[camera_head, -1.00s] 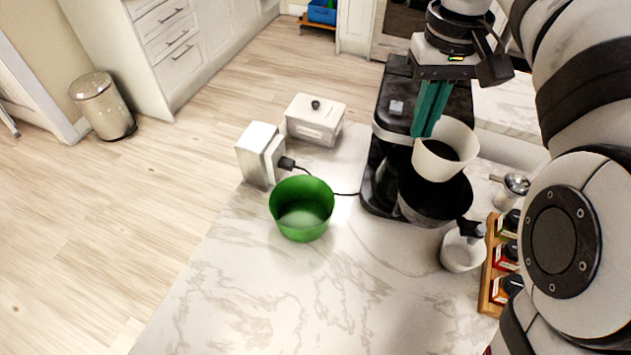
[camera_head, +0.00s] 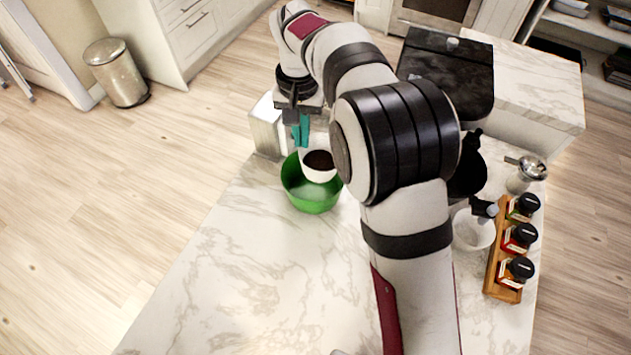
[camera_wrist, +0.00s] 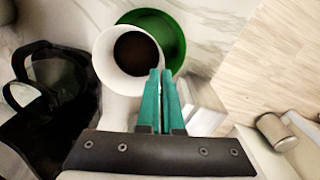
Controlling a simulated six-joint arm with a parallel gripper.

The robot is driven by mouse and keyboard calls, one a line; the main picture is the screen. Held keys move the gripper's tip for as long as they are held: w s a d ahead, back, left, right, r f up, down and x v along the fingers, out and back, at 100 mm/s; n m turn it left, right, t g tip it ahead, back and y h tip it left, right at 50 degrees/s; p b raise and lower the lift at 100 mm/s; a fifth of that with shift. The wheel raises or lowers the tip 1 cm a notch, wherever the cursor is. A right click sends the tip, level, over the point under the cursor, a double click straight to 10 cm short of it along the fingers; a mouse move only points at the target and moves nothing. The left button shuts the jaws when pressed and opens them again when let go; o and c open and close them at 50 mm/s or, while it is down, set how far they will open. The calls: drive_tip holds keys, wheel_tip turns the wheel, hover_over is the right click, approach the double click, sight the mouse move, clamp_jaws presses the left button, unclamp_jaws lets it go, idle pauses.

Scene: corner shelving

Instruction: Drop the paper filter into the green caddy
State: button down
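The paper filter (camera_head: 317,171) is a white cup shape with dark brown coffee grounds inside. My gripper (camera_head: 302,142) has teal fingers that are shut on the filter's rim; the filter is held upright. The green caddy (camera_head: 304,199) is a round open bowl on the marble counter, and the filter hangs over its upper right part. In the wrist view the filter (camera_wrist: 122,62) covers much of the caddy (camera_wrist: 172,38), and my gripper's fingers (camera_wrist: 163,78) meet the filter's edge. The filter's base hides part of the caddy's inside.
The black coffee maker (camera_head: 450,75) stands at the back right, partly behind my arm. A white cup (camera_head: 472,231) and a wooden rack of spice jars (camera_head: 500,268) are at the right. A white box (camera_head: 268,128) stands behind the caddy. The front left counter is clear.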

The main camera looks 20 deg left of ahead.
sight(303, 154)
drive_tip(key=shift+f, duration=2.15)
drive_tip(key=c, duration=1)
unclamp_jaws()
drive_tip(key=shift+r, duration=0.15)
wheel_tip(303, 154, up, 16)
drive_tip(key=shift+f, duration=0.2)
